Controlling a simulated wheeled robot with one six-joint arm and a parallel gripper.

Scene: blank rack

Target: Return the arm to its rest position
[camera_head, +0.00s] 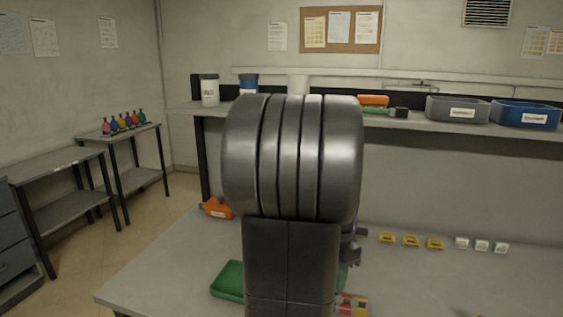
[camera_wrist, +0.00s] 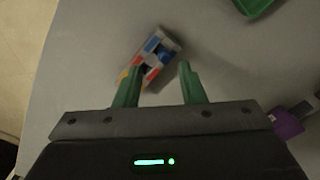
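My arm fills the middle of the head view and hides part of the table behind it. My gripper (camera_wrist: 157,82) shows in the wrist view with its two green fingers apart and nothing between them. A small rack with red, blue and white patches (camera_wrist: 153,57) lies on the table just beyond the fingertips, partly behind the left finger. It also seems to show in the head view (camera_head: 352,303), low beside my arm. I cannot tell from these frames how high the fingers are above the table.
The grey table (camera_head: 170,280) holds a green tray (camera_head: 228,281), an orange item (camera_head: 216,208), yellow pieces (camera_head: 411,241) and white pieces (camera_head: 481,245). A shelf behind carries a grey bin (camera_head: 457,109) and a blue bin (camera_head: 525,114). A purple item (camera_wrist: 287,124) is right of my gripper.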

